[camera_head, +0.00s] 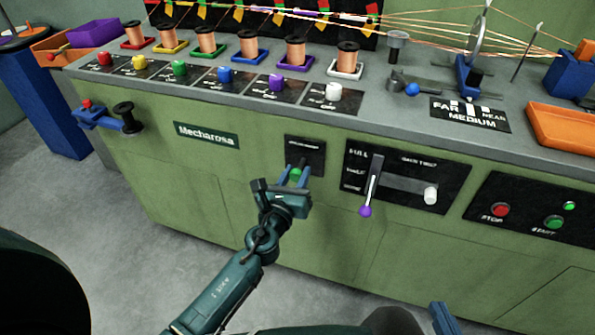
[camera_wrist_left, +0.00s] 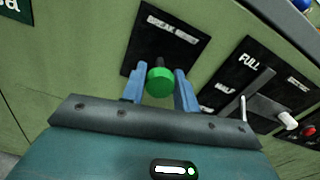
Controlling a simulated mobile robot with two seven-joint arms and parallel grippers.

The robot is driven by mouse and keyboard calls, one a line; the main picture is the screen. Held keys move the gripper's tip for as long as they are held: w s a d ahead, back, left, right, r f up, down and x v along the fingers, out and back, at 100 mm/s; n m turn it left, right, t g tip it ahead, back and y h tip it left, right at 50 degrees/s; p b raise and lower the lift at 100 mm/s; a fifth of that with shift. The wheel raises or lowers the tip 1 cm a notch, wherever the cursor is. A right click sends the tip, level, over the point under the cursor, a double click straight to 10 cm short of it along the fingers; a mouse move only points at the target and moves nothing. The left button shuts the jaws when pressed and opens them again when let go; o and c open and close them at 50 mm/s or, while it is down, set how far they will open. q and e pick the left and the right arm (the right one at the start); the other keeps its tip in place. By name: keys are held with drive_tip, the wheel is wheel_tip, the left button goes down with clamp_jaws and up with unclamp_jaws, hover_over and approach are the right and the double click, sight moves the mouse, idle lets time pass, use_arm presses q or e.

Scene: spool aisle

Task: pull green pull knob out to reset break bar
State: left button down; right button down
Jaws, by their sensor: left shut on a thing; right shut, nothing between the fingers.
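The green pull knob (camera_head: 295,174) is on a black plate (camera_head: 306,150) on the machine's green front panel. My left gripper (camera_head: 294,178) is shut on the knob, with one blue finger on each side of it. In the left wrist view the round green knob (camera_wrist_left: 160,82) sits between the fingers, and a short dark shaft shows between it and the black plate (camera_wrist_left: 165,38). My right gripper (camera_head: 443,318) shows only in part at the bottom edge of the head view, shut and away from the panel.
A lever with a purple ball (camera_head: 365,211) and a white-knobbed slider (camera_head: 431,196) are right of the knob. Red (camera_head: 501,210) and green (camera_head: 554,222) buttons are farther right. Copper spools (camera_head: 295,51) and coloured knobs line the top. A blue bracket (camera_head: 105,118) sticks out at left.

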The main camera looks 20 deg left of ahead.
use_arm(q)
drive_tip(key=shift+s, duration=0.55)
drive_tip(key=c, duration=1.1)
unclamp_jaws()
drive_tip(key=shift+w, duration=0.1)
use_arm(e)
drive_tip(key=shift+s+d, duration=0.1)
drive_tip(key=shift+s, duration=0.2)
use_arm(q)
drive_tip(key=shift+o, duration=0.2)
drive_tip(key=s+b, duration=0.1)
drive_tip(key=s, duration=1.2)
drive_tip(key=shift+a, duration=0.25)
use_arm(e)
drive_tip(key=shift+w+a+f+n, duration=0.2)
drive_tip(key=shift+a+f+n, duration=0.15)
drive_tip(key=shift+f, duration=0.4)
use_arm(q)
drive_tip(key=shift+s, duration=0.1)
